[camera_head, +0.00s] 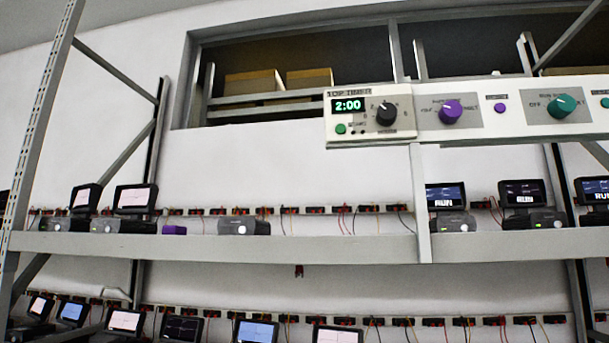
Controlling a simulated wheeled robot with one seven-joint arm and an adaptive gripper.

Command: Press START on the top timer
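The top timer (371,131) is the left end of a pale control panel fixed high on the rack, right of the middle in the head view. Its display (349,105) reads 2:00 in green digits. A small green button (341,129) sits below the display, with lettering beside it that looks like START. Two tiny dark dots lie to the right of the button. A black knob (387,114) with a number scale is at the timer's right. Nothing covers the timer. My gripper is not in view.
The panel continues right with a purple knob (451,111), a small purple button (499,108) and a teal knob (562,106). A rack shelf edge (220,246) runs below, carrying several grey devices with screens. A rack upright (418,190) stands under the panel.

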